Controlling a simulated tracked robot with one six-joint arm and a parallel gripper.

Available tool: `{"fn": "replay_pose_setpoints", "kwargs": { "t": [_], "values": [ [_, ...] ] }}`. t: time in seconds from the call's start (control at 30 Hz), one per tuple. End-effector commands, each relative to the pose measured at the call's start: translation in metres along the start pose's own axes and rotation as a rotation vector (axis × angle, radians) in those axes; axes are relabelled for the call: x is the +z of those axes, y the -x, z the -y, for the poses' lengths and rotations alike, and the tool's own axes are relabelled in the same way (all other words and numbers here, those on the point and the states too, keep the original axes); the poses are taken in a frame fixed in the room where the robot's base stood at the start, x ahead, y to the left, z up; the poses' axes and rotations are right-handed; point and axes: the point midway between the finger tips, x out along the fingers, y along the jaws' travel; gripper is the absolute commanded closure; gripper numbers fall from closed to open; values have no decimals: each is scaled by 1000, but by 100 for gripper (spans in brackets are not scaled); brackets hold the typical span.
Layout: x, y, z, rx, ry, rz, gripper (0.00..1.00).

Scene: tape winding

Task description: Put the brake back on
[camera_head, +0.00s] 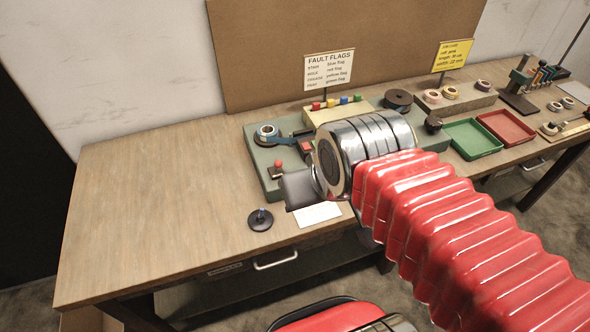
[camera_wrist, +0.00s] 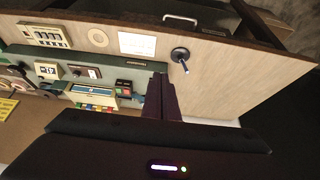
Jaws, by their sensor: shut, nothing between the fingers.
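The green tape-winding machine (camera_head: 262,178) stands on the wooden table, partly hidden behind my arm. A red-knobbed lever (camera_head: 277,166) stands upright at its front left corner, and a silver-and-blue reel (camera_head: 266,131) sits at its back left. I cannot tell for sure which part is the brake. My gripper (camera_wrist: 162,98) is shut and empty. In the wrist view its fingers are in front of the machine, near a block with red and green buttons (camera_wrist: 128,87). In the head view my wrist hides part of the machine, and the fingertips are not clear.
Fault flags (camera_head: 337,102) stand behind. Green (camera_head: 472,139) and red trays (camera_head: 506,127) are at right. The table's left side is clear.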

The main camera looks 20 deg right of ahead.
Motion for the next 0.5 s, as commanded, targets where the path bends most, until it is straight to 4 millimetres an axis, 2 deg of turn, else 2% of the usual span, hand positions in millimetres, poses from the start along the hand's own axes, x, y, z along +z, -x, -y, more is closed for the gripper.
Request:
{"fn": "replay_pose_setpoints", "kwargs": {
  "t": [0.17,0.5],
  "values": [
    [4,-6,0,-10,-2,40,100],
    [31,-44,5,-132,-15,293,100]
  ]
}}
